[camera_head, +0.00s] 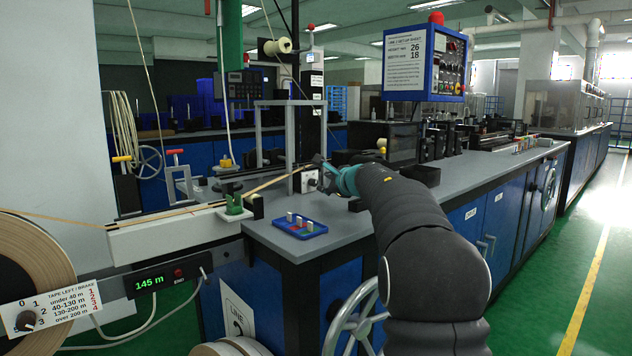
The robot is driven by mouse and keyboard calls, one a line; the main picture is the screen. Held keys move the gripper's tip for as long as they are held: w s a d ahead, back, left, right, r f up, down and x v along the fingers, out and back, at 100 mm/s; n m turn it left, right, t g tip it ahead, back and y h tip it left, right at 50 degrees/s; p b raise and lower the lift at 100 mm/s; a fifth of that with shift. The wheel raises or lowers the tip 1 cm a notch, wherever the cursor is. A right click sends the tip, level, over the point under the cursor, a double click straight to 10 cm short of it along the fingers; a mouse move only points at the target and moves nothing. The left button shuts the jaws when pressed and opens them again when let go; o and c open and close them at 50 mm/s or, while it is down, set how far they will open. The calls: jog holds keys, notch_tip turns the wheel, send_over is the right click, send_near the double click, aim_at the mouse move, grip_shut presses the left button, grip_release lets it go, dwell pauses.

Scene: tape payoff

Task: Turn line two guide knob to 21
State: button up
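A white plate with a dark round knob (311,182) stands on the grey bench top, at the foot of a grey metal frame. I cannot read its scale or the knob's setting. My arm reaches in from the lower right, and my dark gripper (322,172) is at the right edge of this plate, close to the knob. The gripper partly covers that side. Its fingers are too small and dark to tell whether they are open, shut or touching the knob. A set-up sheet (405,58) on the blue control panel shows the numbers 26 and 18.
A blue tray (300,231) with small blocks lies on the bench's front corner. A tan tape (275,182) runs past a green guide (235,204) towards the frame. A grey handwheel (352,318) stands below the bench edge. A brake dial (28,320) and a 145 m display (150,283) are at lower left.

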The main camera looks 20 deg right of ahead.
aim_at(315, 182)
jog(key=p+x, duration=0.2)
jog(key=x, duration=0.6)
grip_shut()
